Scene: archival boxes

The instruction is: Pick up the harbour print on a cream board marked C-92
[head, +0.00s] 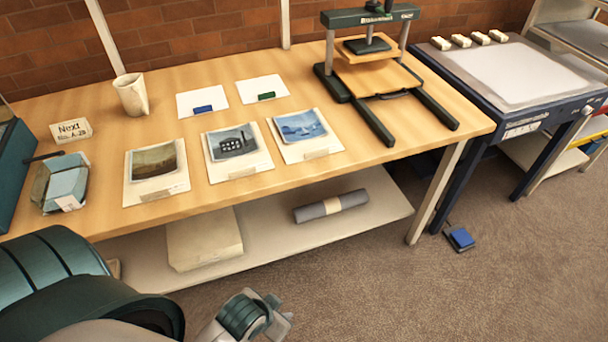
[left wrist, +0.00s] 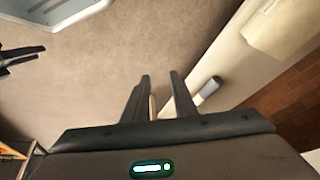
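The harbour print (head: 301,127), with sails on blue water, is on a cream board (head: 318,151) on the wooden table. It is the rightmost of three mounted prints. Its small label is too small to read. My left gripper (head: 283,318) is low in front of the table, well below and apart from the print. In the left wrist view its two dark fingers (left wrist: 160,76) stand apart with nothing held between them. The print is out of that view. Dark prongs at that view's left edge may be my right gripper; I cannot be sure.
A building print (head: 232,141) and a brown landscape print (head: 155,161) lie to the left. Two white cards, a mug (head: 131,95) and a press (head: 368,65) stand behind or beside them. A grey roll (head: 331,205) lies on the lower shelf. The table's front edge is clear.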

